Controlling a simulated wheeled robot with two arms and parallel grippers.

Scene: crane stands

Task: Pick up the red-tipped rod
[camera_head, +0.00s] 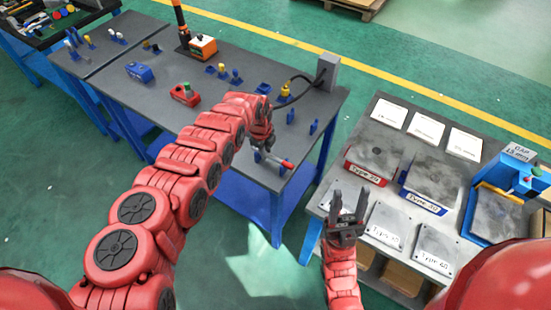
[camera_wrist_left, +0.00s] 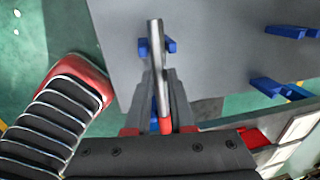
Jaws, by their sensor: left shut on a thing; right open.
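The red-tipped rod, a grey metal bar with one red end, shows in the head view (camera_head: 286,163) and in the left wrist view (camera_wrist_left: 156,55). My left gripper (camera_head: 266,155) is shut on it over the dark table, near its front right corner. In the left wrist view, the rod lies between the fingers of my left gripper (camera_wrist_left: 163,100), with its red end toward the palm. A small blue holder (camera_wrist_left: 171,46) shows behind the rod; I cannot tell whether they touch. My right gripper (camera_head: 348,208) is open and empty, by the left edge of the right table.
The dark table (camera_head: 140,100) bears several blue holders, a red device (camera_head: 185,94), a blue block (camera_head: 139,72) and an orange box (camera_head: 203,46). A grey post (camera_head: 328,72) with a black cable stands at its right edge. The right table holds several metal plates (camera_head: 376,150).

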